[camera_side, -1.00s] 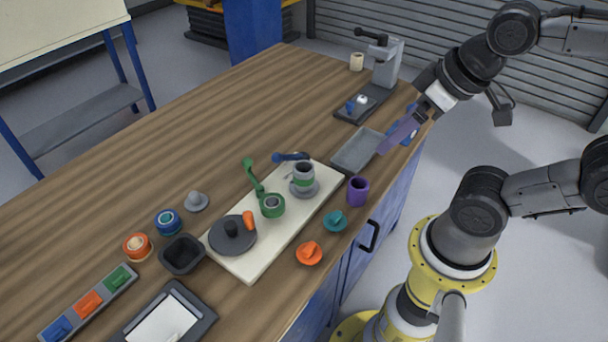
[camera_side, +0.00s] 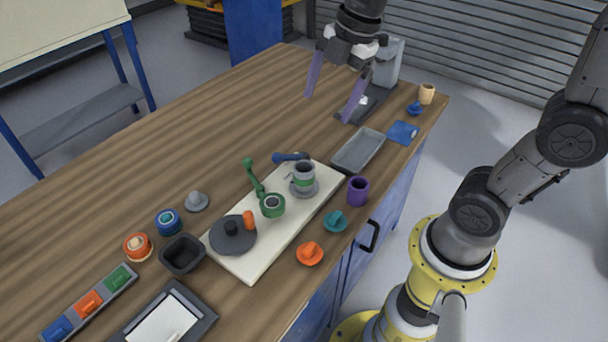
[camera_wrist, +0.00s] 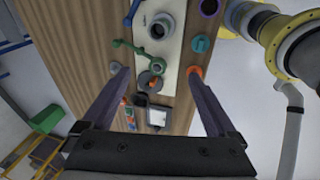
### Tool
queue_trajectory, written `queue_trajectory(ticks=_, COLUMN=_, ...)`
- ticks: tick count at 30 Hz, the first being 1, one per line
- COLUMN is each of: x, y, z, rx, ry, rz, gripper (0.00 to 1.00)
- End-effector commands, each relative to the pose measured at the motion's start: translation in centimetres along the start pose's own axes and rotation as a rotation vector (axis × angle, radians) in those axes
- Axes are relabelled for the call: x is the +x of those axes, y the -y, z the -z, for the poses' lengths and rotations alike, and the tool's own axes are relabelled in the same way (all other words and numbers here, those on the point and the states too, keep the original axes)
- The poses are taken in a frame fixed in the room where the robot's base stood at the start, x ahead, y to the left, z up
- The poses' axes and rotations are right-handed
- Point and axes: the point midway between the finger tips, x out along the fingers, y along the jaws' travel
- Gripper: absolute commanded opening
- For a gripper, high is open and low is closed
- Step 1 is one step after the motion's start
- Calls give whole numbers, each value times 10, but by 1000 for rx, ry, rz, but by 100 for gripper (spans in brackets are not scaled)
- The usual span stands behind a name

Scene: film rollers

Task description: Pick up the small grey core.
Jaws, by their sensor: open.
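A small grey piece (camera_side: 196,201) with a rounded knob, which looks like the grey core, stands on the wooden table at the left, beside a blue-ringed round piece. It also shows in the wrist view (camera_wrist: 115,67), close to the left fingertip in the picture. My gripper (camera_side: 328,107) is open and empty, with its long purple fingers pointing down. It hangs above the far part of the table, well away from the grey piece. The wrist view shows both fingers (camera_wrist: 156,71) spread wide with nothing held between them.
A black square bowl (camera_side: 182,254) and an orange-topped round piece (camera_side: 137,247) stand near the grey piece. Bare table lies behind it.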

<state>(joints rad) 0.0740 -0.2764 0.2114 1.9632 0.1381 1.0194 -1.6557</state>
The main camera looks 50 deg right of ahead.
Motion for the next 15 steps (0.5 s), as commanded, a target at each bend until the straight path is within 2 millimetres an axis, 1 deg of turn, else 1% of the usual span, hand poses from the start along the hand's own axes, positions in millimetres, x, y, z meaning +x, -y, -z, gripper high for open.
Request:
queue_trajectory(ticks=1, x=17, y=-14, z=-4, rx=-52, ry=-9, rz=48, gripper=93)
queue_trajectory(ticks=3, x=37, y=-27, z=-10, rx=-100, ry=-23, rz=98, gripper=93)
queue_trajectory(ticks=6, x=63, y=-38, z=-17, rx=-96, ry=-38, rz=159, gripper=93)
queue_trajectory(ticks=9, x=83, y=-40, z=-24, rx=-72, ry=-44, rz=205, gripper=93)
queue_trajectory(ticks=15, x=104, y=-33, z=-29, rx=-54, ry=-47, rz=245, gripper=93)
